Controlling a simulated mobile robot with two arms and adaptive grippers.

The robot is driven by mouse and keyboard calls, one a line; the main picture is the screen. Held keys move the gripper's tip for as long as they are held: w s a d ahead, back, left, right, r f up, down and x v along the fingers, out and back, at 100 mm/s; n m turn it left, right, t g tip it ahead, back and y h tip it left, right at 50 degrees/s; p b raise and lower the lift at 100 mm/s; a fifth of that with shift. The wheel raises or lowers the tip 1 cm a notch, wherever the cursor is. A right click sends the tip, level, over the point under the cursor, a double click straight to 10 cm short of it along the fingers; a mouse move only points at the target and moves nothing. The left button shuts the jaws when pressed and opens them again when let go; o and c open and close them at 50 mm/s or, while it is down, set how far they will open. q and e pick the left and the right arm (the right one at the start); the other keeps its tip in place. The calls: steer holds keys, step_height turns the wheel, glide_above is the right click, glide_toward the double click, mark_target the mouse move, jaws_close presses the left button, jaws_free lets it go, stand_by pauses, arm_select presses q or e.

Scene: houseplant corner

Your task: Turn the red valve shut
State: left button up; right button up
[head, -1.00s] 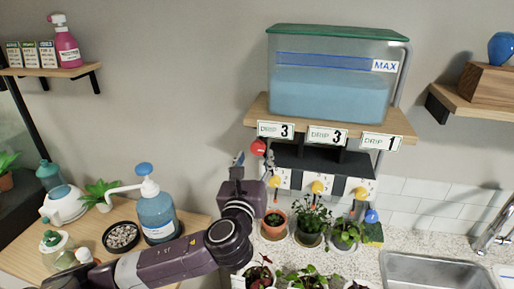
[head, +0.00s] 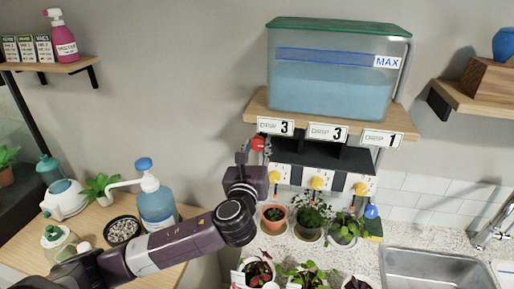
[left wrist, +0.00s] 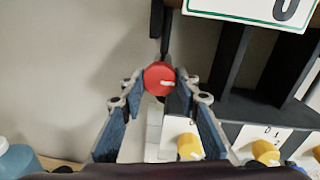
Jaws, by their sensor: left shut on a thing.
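The red valve (head: 257,144) is a round red knob at the left end of the shelf under the water tank. In the left wrist view the red valve (left wrist: 159,78) shows a short white mark on its face. My left gripper (head: 256,150) is at the valve. In the left wrist view its two fingers (left wrist: 160,84) stand on either side of the knob, shut on it. The white mark slants slightly up to the right. My right gripper is in neither view.
The water tank (head: 338,72) stands on a wooden shelf (head: 408,128) with drip signs. Yellow knobs (head: 317,182) sit on white plates below, above potted plants (head: 273,219). A pump bottle (head: 157,207) stands on the left table. A sink (head: 430,268) is at the right.

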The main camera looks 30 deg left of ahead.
arm_select(q)
steer(key=shift+n, duration=0.3)
steer(key=n+p, duration=0.1)
steer(key=n, duration=1)
steer(key=shift+g+h, duration=0.3)
steer(key=shift+h, duration=0.1)
steer(key=n, duration=0.5)
steer(key=shift+a+h+p, duration=0.1)
steer(key=shift+h+p, duration=0.2)
steer(key=shift+p, duration=0.1)
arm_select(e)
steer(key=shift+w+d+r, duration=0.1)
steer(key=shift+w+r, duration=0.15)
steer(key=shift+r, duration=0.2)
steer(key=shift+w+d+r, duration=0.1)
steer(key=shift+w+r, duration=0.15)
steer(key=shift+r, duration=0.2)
arm_select(q)
steer(key=shift+n, duration=0.3)
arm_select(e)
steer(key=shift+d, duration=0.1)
arm_select(q)
steer(key=o, duration=1.2)
steer(key=shift+s, duration=0.1)
steer(key=shift+c, duration=0.2)
steer(key=shift+r, duration=0.1)
